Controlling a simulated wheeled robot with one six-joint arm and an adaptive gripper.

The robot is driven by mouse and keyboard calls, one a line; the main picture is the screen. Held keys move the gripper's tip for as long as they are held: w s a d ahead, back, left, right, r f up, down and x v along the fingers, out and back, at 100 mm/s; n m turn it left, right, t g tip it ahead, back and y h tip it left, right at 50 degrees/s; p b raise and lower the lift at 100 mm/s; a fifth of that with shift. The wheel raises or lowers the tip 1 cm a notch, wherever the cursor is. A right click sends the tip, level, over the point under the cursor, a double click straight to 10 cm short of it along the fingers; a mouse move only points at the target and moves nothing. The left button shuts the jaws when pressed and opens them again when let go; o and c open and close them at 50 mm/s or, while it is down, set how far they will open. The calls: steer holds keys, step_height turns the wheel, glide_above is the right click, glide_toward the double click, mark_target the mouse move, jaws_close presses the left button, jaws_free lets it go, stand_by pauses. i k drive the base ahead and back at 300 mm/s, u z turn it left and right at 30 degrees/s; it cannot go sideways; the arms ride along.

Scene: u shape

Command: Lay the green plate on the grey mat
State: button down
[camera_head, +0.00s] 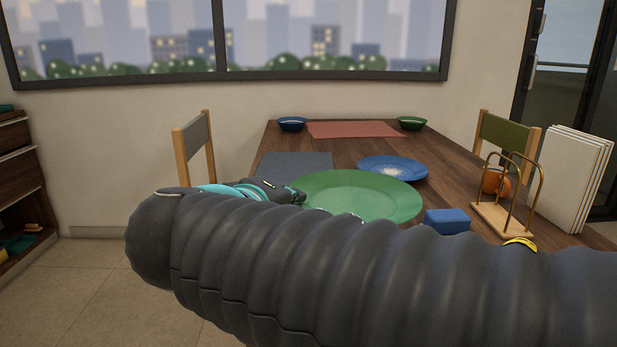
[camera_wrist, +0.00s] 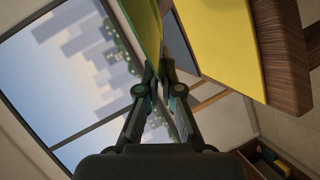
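The green plate (camera_head: 358,193) is held by its left rim, roughly level above the table in the head view. My gripper (camera_head: 298,196) is shut on that rim; my arm hides part of the gripper. In the wrist view, the fingertips (camera_wrist: 159,72) close on the plate's edge (camera_wrist: 148,28), and the plate shows as a thin slanted strip. The grey mat (camera_head: 292,164) lies flat on the table behind the gripper and plate, at the table's left side. Its visible part is bare, and its near edge is hidden. It also appears in the wrist view (camera_wrist: 181,48).
The wooden table (camera_head: 341,146) also bears a blue plate (camera_head: 397,168), a red mat (camera_head: 356,130), blue and green bowls, a blue block (camera_head: 447,221) and a wooden rack (camera_head: 504,220). A yellow mat (camera_wrist: 228,48) lies near the table corner. Chairs stand on both sides.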

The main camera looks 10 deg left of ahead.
mark_target(296, 163)
steer(key=z, duration=2.35)
steer(key=k, duration=1.25)
steer(key=u, duration=1.45)
steer(key=i, duration=1)
